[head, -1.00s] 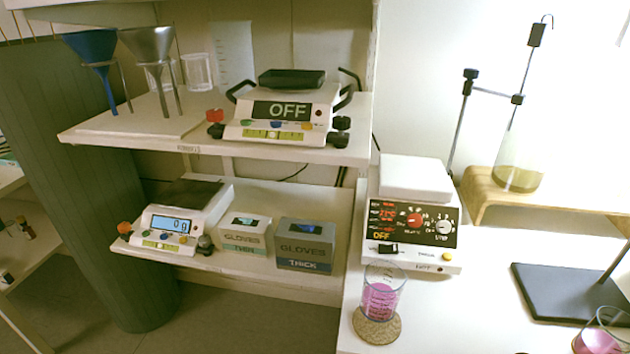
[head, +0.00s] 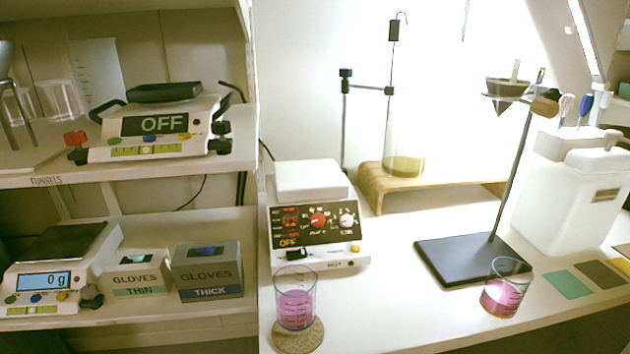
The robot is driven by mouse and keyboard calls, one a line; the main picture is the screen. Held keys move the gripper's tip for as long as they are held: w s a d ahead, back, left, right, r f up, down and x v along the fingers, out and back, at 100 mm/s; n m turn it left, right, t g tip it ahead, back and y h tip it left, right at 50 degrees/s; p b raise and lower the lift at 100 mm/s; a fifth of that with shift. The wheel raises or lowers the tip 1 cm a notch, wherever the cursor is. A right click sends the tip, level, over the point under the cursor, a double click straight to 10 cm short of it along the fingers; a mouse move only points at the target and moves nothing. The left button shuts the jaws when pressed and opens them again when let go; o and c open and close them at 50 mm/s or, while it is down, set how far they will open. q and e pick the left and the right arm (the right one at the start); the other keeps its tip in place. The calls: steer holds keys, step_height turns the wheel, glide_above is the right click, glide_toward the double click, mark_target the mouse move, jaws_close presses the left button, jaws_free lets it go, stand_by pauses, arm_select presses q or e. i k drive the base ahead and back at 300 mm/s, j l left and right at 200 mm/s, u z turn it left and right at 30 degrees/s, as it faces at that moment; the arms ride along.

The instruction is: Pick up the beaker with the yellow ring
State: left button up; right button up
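Two glass beakers with pink liquid stand on the white bench in the head view. One beaker (head: 295,300) is upright on a round cork mat (head: 299,338) in front of the hot plate. The other beaker (head: 505,288) is further right, at the front corner of the dark stand base, and looks tilted in this view. A faint orange tint shows low on this right beaker, but I cannot tell whether it is a yellow ring. I see no clear yellow ring on the left one. Neither of my grippers is in view.
A hot plate (head: 318,235) stands behind the left beaker. A retort stand with a dark base (head: 470,262) is behind the right one. Coloured mats (head: 568,284) and a white container (head: 572,190) are at the right. Bench between the beakers is clear. Shelves are at left.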

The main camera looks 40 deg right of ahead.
mark_target(508, 282)
steer(key=z, duration=2.4)
